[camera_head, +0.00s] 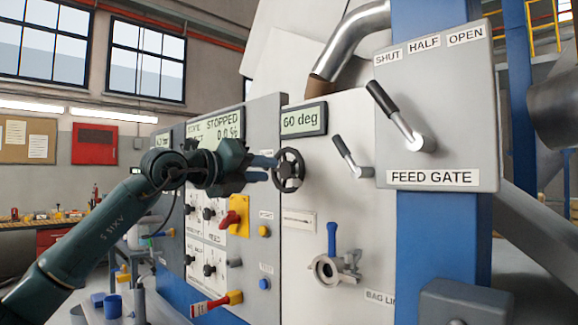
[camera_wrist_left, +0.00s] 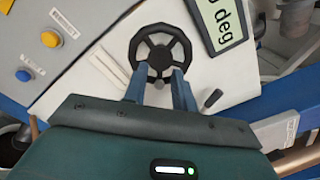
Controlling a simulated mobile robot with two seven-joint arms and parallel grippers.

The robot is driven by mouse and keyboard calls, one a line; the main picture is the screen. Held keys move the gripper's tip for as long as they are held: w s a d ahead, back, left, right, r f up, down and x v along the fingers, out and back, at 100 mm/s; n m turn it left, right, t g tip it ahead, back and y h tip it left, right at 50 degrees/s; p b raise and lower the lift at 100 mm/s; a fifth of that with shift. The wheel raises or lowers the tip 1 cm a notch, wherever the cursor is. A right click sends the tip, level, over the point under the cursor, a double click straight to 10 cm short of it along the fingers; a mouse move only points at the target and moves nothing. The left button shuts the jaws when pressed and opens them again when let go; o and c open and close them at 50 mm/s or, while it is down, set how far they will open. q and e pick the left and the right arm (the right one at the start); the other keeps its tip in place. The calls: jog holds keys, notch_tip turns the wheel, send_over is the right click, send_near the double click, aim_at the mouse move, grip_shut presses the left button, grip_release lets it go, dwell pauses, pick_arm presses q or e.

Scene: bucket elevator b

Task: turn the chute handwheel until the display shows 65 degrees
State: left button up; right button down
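The black spoked chute handwheel (camera_head: 289,170) is on the light panel, below the display (camera_head: 303,119), which reads 60 deg. In the left wrist view the handwheel (camera_wrist_left: 160,52) is just beyond my fingertips, and part of the display (camera_wrist_left: 218,22) shows, tilted. My left gripper (camera_head: 275,168) points at the wheel from its left side. In the left wrist view its two blue fingers (camera_wrist_left: 160,72) are apart, with the near rim between or just ahead of their tips. I cannot tell whether they touch the rim. My right gripper is in neither view.
A feed gate box (camera_head: 437,110) with a lever stands out at the right. A small lever (camera_head: 345,152) is just right of the wheel. A red switch on a yellow plate (camera_head: 238,217) and a blue-handled valve (camera_head: 332,250) are below.

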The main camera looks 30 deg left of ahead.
aim_at(284, 170)
pick_arm(q)
jog(key=p+x, duration=0.2)
jog(key=x, duration=0.5)
jog(key=shift+w+d, duration=0.15)
jog(key=shift+w, duration=0.2)
jog(key=shift+c, duration=0.4)
grip_shut()
